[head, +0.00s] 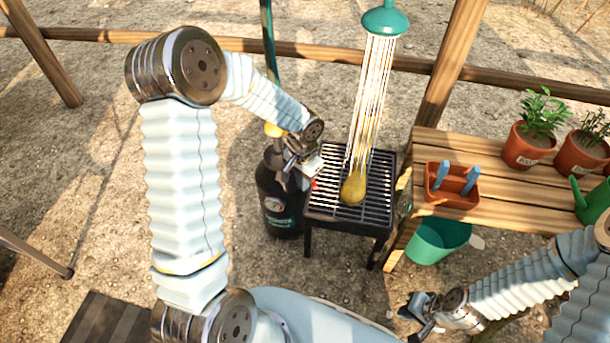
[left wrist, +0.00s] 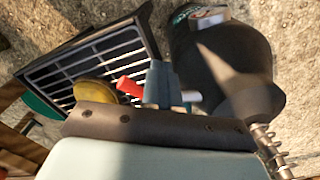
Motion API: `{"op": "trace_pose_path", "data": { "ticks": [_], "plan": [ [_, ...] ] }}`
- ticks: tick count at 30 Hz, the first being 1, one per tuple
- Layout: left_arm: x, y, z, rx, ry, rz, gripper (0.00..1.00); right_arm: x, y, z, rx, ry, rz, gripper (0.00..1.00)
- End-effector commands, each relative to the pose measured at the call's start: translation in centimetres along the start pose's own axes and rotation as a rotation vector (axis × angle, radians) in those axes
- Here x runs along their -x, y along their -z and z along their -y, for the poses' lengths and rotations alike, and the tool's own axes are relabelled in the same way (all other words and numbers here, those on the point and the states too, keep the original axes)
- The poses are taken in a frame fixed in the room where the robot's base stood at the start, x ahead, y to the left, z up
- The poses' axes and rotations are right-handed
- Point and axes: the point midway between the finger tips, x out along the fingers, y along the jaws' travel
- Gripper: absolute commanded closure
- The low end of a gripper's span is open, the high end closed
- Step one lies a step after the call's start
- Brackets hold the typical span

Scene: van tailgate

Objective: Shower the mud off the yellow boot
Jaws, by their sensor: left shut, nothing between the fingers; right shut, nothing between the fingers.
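The yellow boot (head: 353,189) rests on the black slatted grate (head: 322,207). Streams of water (head: 371,100) fall on it from the green shower head (head: 385,22). Brownish patches show on the boot, though it is too small to judge how much mud is there. In the left wrist view the boot (left wrist: 93,92) is partly hidden by my wrist. My left gripper (head: 312,168) is shut and empty at the grate's left edge, beside a small red handle (left wrist: 130,87); I cannot tell whether they touch. My right gripper (head: 415,312) is shut and empty, low at the right.
A dark tank (head: 280,205) stands left of the grate. A wooden bench (head: 485,165) at the right holds potted plants (head: 530,140) and an orange tray (head: 451,190). A green bucket (head: 438,240) stands below the bench's front. Wooden rails (head: 290,48) run behind.

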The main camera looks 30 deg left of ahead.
Motion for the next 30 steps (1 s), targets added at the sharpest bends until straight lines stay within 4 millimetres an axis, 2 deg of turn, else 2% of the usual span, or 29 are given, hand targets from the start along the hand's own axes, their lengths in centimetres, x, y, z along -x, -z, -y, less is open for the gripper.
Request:
{"op": "trace_pose_path", "data": {
  "ticks": [8, 18, 30],
  "plan": [
    [0.3, 0.4, -0.6, -0.001, 0.0, 0.0, 1.0, 0.1, 0.0, 0.0, 0.0, 0.0, 0.0, 1.0],
    [4.6, 0.2, -0.2, 0.0, 0.0, 0.0, 1.0, 3.1, 0.1, 1.1, 0.0, 0.0, 0.0, 1.0],
    [4.5, 0.7, -0.6, -0.002, 0.0, -0.001, 1.0, 2.8, 0.1, 1.0, 0.0, 0.0, 0.0, 1.0]
  ]
}}
